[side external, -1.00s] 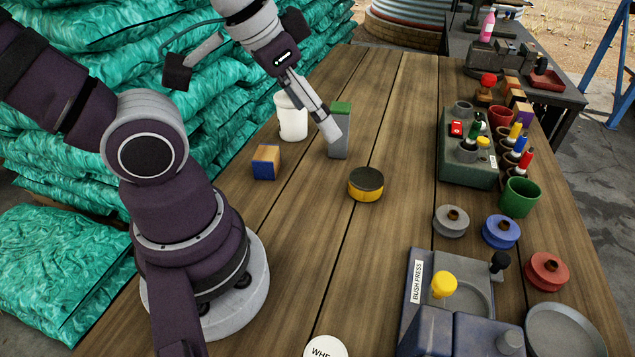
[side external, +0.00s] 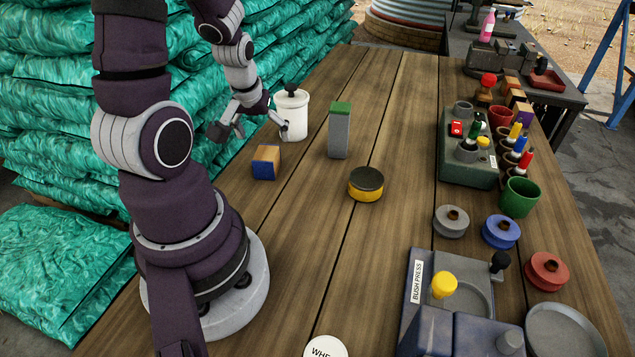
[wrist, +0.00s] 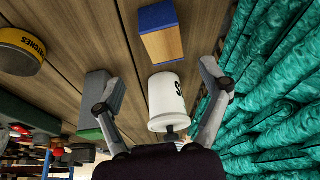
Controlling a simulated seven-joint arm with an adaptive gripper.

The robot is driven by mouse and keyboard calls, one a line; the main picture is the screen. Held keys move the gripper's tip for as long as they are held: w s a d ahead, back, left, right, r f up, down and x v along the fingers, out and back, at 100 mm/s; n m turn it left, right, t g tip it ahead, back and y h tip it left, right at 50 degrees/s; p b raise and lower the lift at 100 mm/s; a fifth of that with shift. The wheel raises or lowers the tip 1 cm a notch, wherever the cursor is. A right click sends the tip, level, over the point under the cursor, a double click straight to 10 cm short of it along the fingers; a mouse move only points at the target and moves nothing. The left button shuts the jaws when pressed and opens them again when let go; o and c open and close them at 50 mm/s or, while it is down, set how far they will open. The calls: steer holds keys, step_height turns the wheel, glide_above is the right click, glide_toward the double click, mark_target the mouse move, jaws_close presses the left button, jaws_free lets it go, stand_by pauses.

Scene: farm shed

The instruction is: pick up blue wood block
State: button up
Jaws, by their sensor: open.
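The blue wood block (side external: 264,168) stands on the table, with bare wood on top and blue on its lower part. In the wrist view the block (wrist: 160,40) shows at the top centre, beyond the fingertips, with its blue end away from me. My gripper (side external: 249,128) is open and empty. In the side view its fingers hang spread, above and behind the block and in front of the white canister. In the wrist view the open fingers (wrist: 158,80) spread widely, with the canister between them in the picture. I cannot tell the exact height of the fingertips above the block.
The white canister (side external: 293,121) with a dark knob stands close behind the block. A grey block with a green top (side external: 339,134) and a yellow tin with a dark lid (side external: 366,187) stand to the right. Stacked green sacks (side external: 60,160) line the left. Bare table lies in front.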

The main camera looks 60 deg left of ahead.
mark_target(266, 153)
steer(key=x, duration=0.7)
steer(key=shift+s, duration=0.3)
steer(key=shift+c, duration=0.3)
steer(key=c, duration=1.2)
